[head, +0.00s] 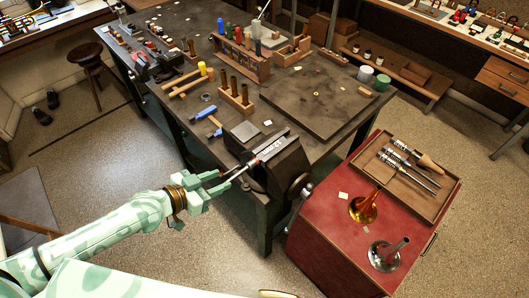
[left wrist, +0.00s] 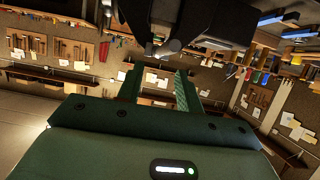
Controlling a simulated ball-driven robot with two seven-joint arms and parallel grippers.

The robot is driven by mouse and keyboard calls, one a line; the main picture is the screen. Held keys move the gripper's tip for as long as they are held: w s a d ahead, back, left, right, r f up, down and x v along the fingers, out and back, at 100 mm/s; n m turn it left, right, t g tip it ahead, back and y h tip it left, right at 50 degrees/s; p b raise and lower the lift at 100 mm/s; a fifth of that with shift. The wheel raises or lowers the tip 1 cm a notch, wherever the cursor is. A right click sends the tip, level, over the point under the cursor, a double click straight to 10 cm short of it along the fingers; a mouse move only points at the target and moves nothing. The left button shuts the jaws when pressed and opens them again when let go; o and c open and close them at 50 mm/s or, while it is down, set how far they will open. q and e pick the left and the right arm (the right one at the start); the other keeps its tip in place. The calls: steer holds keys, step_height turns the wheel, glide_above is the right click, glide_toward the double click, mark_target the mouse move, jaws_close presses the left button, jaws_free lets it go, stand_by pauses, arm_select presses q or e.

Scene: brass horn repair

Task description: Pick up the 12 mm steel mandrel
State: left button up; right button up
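A slim steel rod with a red band (head: 252,163) sticks out of the bench vise (head: 280,165) towards my left gripper; its size mark is too small to read. Other steel mandrels (head: 415,173) lie in a wooden tray (head: 428,212) on the red cabinet, and I cannot tell which is 12 mm. My left gripper (head: 226,183) is near the rod's outer end. In the left wrist view its two fingers (left wrist: 158,75) stand apart with nothing visible between them. A dark vise part (left wrist: 190,20) and a small rod end (left wrist: 149,48) show beyond the fingertips. My right gripper is out of view.
The dark workbench (head: 225,110) holds a tool rack (head: 240,55), blue-handled tools (head: 207,113) and a flat plate (head: 318,98). A brass bell piece (head: 364,208) and a silver one (head: 385,255) stand on the red cabinet (head: 325,235). The floor left of the bench is mostly free.

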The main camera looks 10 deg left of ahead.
mark_target(241, 171)
arm_select(q)
steer(key=x, duration=0.8)
steer(key=shift+r, duration=0.1)
steer(key=shift+s, duration=0.1)
jaws_close()
steer(key=shift+r, duration=0.15)
